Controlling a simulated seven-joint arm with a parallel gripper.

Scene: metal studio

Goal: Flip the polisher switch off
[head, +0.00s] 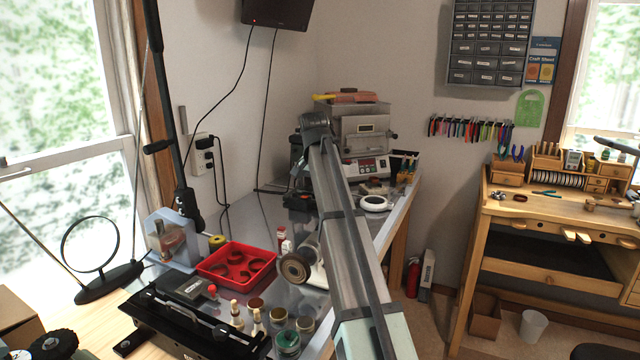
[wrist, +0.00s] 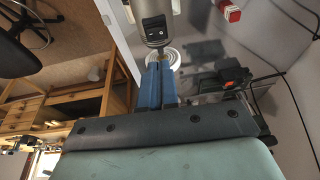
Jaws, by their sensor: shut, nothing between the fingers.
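The polisher (head: 318,276) stands on the metal bench in the head view, with a round brown wheel on its left side; my arm covers its right part. In the wrist view, a grey rounded body, apparently the polisher (wrist: 151,8), enters from the top edge. A dark switch plate (wrist: 154,28) with small light marks sits on it; I cannot tell its setting. My gripper (wrist: 161,66) has its blue fingers shut and empty, pointing at the body just below the switch plate. I cannot tell whether they touch. In the head view the fingers are hidden.
A red tray (head: 204,268), small jars and a black rack crowd the bench left of the polisher. A furnace (head: 362,135), a white ring-shaped item (head: 375,203) and a black device with orange parts (wrist: 232,82) stand farther back. A wooden workbench (head: 540,213) is at right.

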